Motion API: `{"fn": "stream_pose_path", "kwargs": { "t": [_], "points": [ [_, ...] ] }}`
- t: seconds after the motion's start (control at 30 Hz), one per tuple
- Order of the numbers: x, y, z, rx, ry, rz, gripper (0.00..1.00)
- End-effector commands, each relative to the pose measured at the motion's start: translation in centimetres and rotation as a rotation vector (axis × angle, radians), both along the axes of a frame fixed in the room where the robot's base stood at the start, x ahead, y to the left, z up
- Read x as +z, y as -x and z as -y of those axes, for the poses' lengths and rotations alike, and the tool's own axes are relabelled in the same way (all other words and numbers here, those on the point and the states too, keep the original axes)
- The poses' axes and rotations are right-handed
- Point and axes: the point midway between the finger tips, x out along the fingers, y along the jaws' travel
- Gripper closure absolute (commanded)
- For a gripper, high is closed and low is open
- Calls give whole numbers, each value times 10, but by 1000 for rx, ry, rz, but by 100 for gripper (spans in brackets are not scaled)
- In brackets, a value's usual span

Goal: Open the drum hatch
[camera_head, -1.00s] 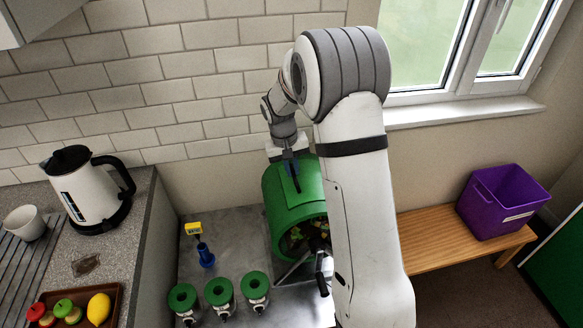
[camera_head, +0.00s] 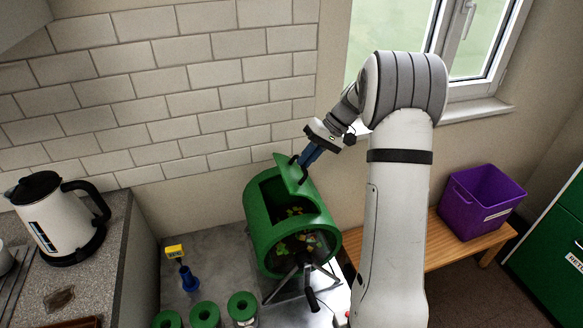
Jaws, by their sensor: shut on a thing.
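Colourful bits show inside through that opening and through the drum's front end. My gripper (camera_head: 301,168) is shut on the hatch's dark handle, at the hatch's upper right side. The fingers cover part of the handle.
Several green-topped jars (camera_head: 243,307) stand in front of the drum. A blue funnel-like piece (camera_head: 189,279) and a yellow tag (camera_head: 175,251) are to its left. A kettle (camera_head: 58,221) stands on the left counter. A purple bin (camera_head: 483,202) sits on the wooden bench (camera_head: 446,243) at right.

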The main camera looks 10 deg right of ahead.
Motion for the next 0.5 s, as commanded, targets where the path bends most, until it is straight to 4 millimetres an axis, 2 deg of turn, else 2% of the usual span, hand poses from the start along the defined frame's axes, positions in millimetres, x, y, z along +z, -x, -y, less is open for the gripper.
{"fn": "stream_pose_path", "kwargs": {
  "t": [0.03,0.2,0.5],
  "points": [
    [-6,0,9,-4,-43,-7,100],
    [-7,-1,31,-1,-205,-22,100],
    [-17,1,67,6,-195,-26,100]
  ]
}}
